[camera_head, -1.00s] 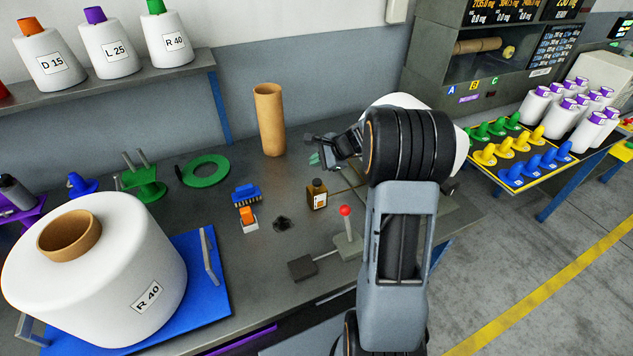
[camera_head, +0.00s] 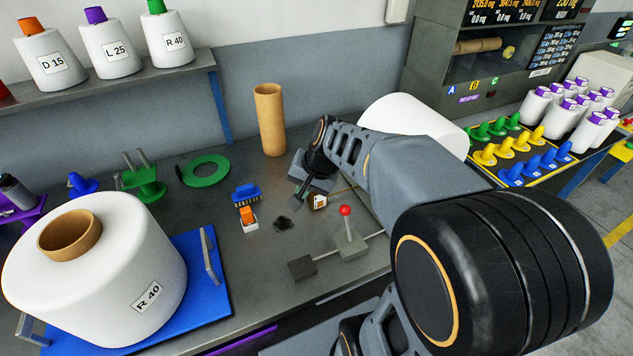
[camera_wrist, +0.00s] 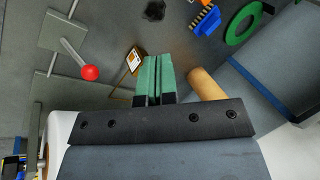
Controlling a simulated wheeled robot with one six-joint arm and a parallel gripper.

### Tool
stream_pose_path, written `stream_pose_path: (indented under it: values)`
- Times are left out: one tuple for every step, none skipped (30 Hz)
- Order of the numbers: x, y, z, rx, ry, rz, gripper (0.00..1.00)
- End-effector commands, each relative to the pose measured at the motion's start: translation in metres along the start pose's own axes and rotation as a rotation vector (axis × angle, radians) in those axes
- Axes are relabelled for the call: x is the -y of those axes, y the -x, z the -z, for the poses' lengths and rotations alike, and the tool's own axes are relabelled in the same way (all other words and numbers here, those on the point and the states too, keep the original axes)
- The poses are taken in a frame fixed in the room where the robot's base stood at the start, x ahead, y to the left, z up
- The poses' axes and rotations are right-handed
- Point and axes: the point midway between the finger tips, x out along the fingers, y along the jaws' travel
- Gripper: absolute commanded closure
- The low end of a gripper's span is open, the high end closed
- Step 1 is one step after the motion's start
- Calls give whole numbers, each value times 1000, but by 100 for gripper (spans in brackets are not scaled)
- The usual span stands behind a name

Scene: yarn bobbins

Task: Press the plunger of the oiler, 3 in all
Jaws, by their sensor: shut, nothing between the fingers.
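The oiler is a small amber bottle with a pale label (camera_head: 319,202), standing on the grey bench. My gripper (camera_head: 297,202) is in front of it in the head view and hides its top, so I cannot see the plunger there. In the wrist view the oiler (camera_wrist: 133,61) shows its label just left of my green fingertips (camera_wrist: 151,62). The fingers are together with nothing between them. I cannot tell whether they touch the oiler.
A red-knobbed lever (camera_head: 346,212) stands close in front of the oiler. A blue brush (camera_head: 245,194), an orange-and-white item (camera_head: 248,216) and a dark patch (camera_head: 284,223) lie to the left. A cardboard tube (camera_head: 269,120) stands behind. A large white bobbin (camera_head: 95,270) sits at left.

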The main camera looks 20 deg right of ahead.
Motion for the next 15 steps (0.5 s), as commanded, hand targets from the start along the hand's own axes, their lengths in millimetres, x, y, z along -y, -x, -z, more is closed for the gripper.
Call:
stream_pose_path:
  values:
    - [-3, 9, -20, -20, 118, -37, 100]
    - [-7, 12, -29, -31, 183, -62, 100]
    - [-12, 17, -40, -44, 264, -92, 100]
    - [-15, 20, -47, -54, 320, -113, 100]
    - [-19, 22, -53, -63, 372, -134, 100]
    - [-24, 25, -60, -73, 434, -159, 100]
    - [-27, 27, -65, -81, 476, -176, 100]
    - [-30, 29, -69, -89, 512, -191, 100]
    - [-34, 31, -73, -97, 556, -209, 100]
    - [-36, 32, -76, -103, 582, -220, 100]
    - [-38, 33, -78, -107, 606, -231, 100]
    - [-40, 34, -81, -112, 630, -241, 100]
    - [-41, 34, -82, -116, 645, -248, 100]
    - [-41, 34, -83, -118, 656, -253, 100]
    - [-42, 35, -84, -120, 668, -258, 100]
